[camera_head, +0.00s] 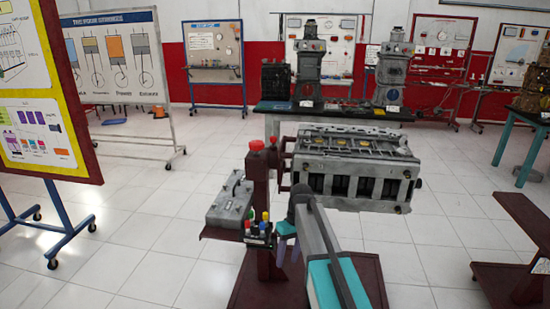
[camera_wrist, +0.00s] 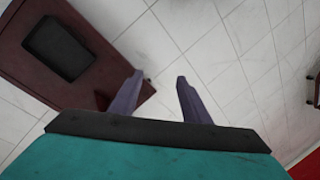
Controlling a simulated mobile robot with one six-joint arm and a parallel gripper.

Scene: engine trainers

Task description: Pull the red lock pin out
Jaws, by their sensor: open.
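A dark red engine stand (camera_head: 263,205) carries a grey engine block (camera_head: 355,165) on its right side. A red knob (camera_head: 256,146) sits on top of its post, and a smaller red piece (camera_head: 273,140) shows just right of it; I cannot tell which is the lock pin. My gripper (camera_head: 288,255) is in front of the stand, right of the post and lower than the red pieces. Its purple fingers point down, apart and empty. In the wrist view the fingers (camera_wrist: 159,82) have only floor between them; no red pin shows there.
The stand's dark red base (camera_head: 371,275) lies below. A poster board (camera_head: 45,100) stands left, another dark red stand (camera_head: 510,275) right. Tiled floor is open between.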

